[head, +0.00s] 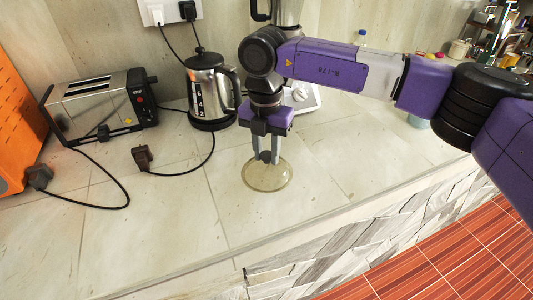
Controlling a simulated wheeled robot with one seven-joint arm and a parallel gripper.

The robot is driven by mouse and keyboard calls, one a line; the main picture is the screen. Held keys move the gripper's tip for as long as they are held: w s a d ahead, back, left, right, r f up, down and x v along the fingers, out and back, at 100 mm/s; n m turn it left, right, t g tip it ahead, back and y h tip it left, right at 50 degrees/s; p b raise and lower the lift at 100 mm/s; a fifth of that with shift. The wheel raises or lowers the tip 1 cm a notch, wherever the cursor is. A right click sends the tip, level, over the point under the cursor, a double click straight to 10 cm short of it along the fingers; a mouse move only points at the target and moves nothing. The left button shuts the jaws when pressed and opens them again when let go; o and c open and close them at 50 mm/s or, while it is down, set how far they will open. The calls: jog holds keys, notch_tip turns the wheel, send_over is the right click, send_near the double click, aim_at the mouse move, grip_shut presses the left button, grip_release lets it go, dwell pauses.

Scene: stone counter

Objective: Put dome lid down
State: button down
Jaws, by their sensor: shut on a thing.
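The dome lid (255,180) is a round, see-through, yellowish piece at the middle of the stone counter (270,225). It looks to be at or very close to the counter surface; I cannot tell whether it touches. My gripper (267,157) points straight down over the lid, shut on its top. The part of the lid between the fingers is mostly hidden.
A steel kettle (207,92) stands behind and left of my gripper. A toaster (95,106) with loose cords is farther left. A white appliance (305,97) sits behind my arm. The counter in front of the lid is clear up to its edge.

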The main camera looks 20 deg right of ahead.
jog(key=shift+f, duration=0.4)
jog(key=shift+f, duration=0.1)
jog(key=c, duration=1.1)
grip_release()
